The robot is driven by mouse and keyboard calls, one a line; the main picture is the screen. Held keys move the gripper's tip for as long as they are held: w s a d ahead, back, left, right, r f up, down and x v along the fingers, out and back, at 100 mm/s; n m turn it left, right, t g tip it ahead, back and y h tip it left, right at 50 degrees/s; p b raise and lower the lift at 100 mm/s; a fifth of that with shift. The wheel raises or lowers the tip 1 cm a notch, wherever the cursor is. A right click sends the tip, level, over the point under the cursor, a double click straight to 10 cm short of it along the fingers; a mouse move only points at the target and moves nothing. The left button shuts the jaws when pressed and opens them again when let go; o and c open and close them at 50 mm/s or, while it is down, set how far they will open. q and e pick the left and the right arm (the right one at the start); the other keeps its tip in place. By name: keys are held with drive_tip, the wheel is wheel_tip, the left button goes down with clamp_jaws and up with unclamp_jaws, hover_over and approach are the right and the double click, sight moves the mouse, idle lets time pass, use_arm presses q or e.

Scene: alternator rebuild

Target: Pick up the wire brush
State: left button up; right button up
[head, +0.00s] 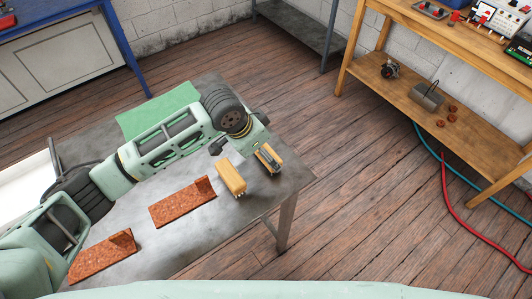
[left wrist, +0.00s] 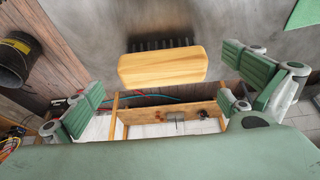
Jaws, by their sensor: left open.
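The wire brush (head: 231,179) has a pale wooden block and stands near the right end of the grey metal table (head: 215,222). In the left wrist view the brush (left wrist: 163,67) shows its wooden block with a row of dark bristles along one side. My left gripper (head: 246,154) is open and empty, close to the brush. In the left wrist view the open fingers of my left gripper (left wrist: 164,80) are spread wide to either side of the brush, and neither visibly touches it. My right gripper is not in view.
Two rust-brown pieces (head: 182,203) (head: 102,257) and a green mat (head: 150,112) lie on the table. A wooden bench (head: 430,105) stands at the right, with red and blue hoses (head: 448,195) on the floor. A dark bin (left wrist: 18,62) shows in the left wrist view.

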use_arm(q)
drive_tip(key=x, duration=0.2)
drive_tip(key=shift+w+d+f+p, duration=0.1)
drive_tip(key=shift+w+f+p, duration=0.1)
drive_tip(key=shift+f+p, duration=0.1)
drive_tip(key=shift+w+d+f, duration=0.15)
drive_tip(key=shift+w+f, duration=0.05)
drive_tip(key=shift+f, duration=0.5)
drive_tip(key=c, duration=1)
drive_tip(key=shift+r, duration=0.1)
drive_tip(key=shift+c, duration=0.6)
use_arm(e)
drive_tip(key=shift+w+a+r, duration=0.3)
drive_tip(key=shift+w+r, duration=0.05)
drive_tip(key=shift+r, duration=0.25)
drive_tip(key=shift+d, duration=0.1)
use_arm(q)
drive_tip(key=shift+r, duration=0.1)
